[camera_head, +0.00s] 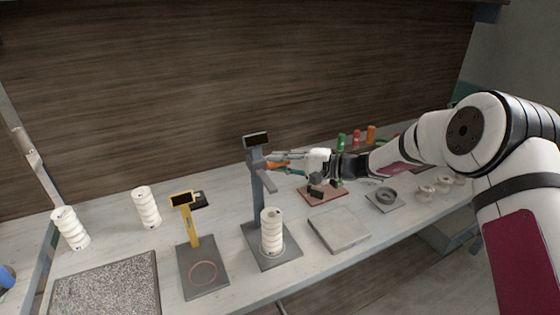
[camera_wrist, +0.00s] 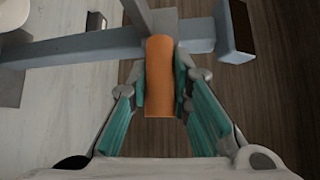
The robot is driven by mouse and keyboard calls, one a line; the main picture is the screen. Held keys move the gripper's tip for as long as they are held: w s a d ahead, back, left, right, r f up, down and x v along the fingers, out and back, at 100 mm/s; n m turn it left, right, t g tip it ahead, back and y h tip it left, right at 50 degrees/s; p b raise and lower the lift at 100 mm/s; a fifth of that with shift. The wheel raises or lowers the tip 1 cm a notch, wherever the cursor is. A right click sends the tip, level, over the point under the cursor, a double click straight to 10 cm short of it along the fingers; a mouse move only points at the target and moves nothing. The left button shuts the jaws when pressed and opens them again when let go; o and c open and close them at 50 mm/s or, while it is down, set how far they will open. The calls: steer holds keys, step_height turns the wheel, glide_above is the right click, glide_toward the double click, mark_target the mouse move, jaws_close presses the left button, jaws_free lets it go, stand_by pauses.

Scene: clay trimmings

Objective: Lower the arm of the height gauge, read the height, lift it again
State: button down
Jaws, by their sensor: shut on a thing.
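The height gauge is a grey stand with a dark display (camera_head: 256,140) on top of a column (camera_head: 258,205) and a flat base (camera_head: 290,248). Its grey measuring arm (camera_head: 265,182) is high on the column. A white ribbed clay cylinder (camera_head: 271,232) stands upright on the base, with a clear gap under the arm. My gripper (camera_head: 279,164) is shut on the gauge's orange handle (camera_wrist: 160,80), with a teal pad on each side in the wrist view. The wrist view also shows the column (camera_wrist: 80,45) and the display's edge (camera_wrist: 236,30). No reading is legible.
A yellow gauge (camera_head: 191,225) on a dark base stands left. Two white ribbed cylinders (camera_head: 146,207) (camera_head: 70,229) stand farther left, near a speckled slab (camera_head: 105,285). A grey plate (camera_head: 339,232), a reddish board (camera_head: 322,196) and small coloured containers (camera_head: 357,138) are on the right.

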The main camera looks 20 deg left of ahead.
step_height(320, 180, down, 9)
steer(key=b, duration=0.1)
steer(key=shift+f+b, duration=0.15)
steer(key=shift+b, duration=0.25)
steer(key=shift+d, duration=0.1)
steer(key=c, duration=1.4)
jaws_free()
steer(key=shift+f, duration=0.15)
steer(key=shift+c, duration=0.2)
steer(key=shift+r, duration=0.2)
steer(key=w+d+r, duration=0.1)
steer(key=d, duration=1)
steer(key=shift+d+r, duration=0.3)
steer(key=shift+d, duration=0.1)
